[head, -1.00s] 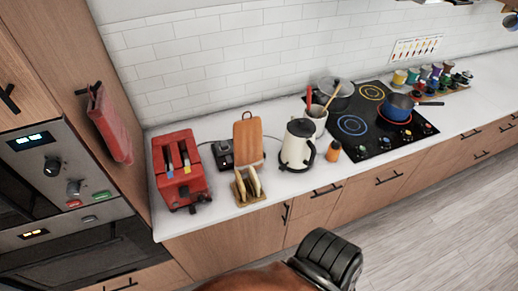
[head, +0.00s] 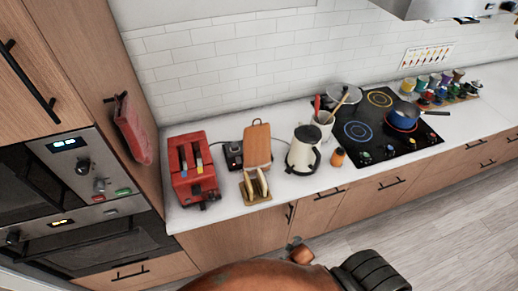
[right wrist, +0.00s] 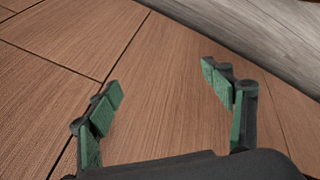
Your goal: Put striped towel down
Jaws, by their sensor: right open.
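No towel with visible stripes shows in these frames. A red cloth (head: 133,128) hangs from a hook on the wooden cabinet side at the left of the head view; I cannot make out stripes on it. My right gripper (right wrist: 160,85) is open in the right wrist view, with its green-padded fingers spread and nothing between them. Wooden panels (right wrist: 150,65) fill the view beyond the fingers. My left gripper does not show in either view.
The white counter (head: 228,208) holds a red toaster (head: 190,180), a toast rack (head: 255,187), a cream kettle (head: 302,153) and an orange jar (head: 338,157). A blue pan (head: 403,117) stands on the black hob (head: 365,150). Ovens (head: 60,175) stand at the left.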

